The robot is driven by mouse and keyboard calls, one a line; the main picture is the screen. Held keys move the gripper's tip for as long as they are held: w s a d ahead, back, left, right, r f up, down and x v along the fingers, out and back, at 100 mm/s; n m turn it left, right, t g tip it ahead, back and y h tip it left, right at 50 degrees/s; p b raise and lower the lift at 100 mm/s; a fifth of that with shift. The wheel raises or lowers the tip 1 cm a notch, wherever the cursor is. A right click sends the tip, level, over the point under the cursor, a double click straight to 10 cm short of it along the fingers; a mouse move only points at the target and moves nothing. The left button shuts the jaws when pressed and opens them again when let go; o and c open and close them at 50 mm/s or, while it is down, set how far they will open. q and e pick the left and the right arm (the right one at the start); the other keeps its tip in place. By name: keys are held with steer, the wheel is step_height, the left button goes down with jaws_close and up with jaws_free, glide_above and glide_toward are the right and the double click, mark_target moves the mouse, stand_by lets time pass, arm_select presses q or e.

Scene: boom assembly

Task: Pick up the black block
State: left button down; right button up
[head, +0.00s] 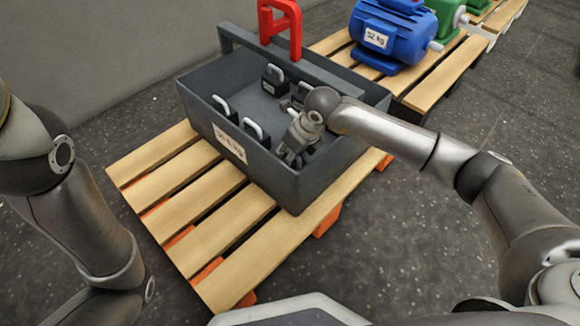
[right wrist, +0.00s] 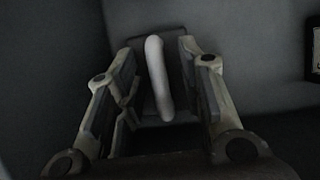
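Several black blocks with pale loop handles are in a dark grey open crate (head: 215,125). One black block (head: 273,79) is near the crate's back wall, and two more, a left one (head: 222,108) and a right one (head: 256,134), are along its near wall. My right gripper (head: 290,156) reaches down inside the crate's right near corner. In the right wrist view, its two fingers stand apart on either side of a black block (right wrist: 177,62) with a whitish handle (right wrist: 157,80). The fingers appear clear of the handle. My left gripper is out of view.
The crate stands on a wooden pallet (head: 215,240) with orange lower parts. A red handle (head: 284,22) rises over the crate's far bar. A blue motor (head: 395,35) and a green one (head: 447,15) sit on another pallet behind. Crate walls stand close around my right gripper.

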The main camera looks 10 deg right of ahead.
jaws_close()
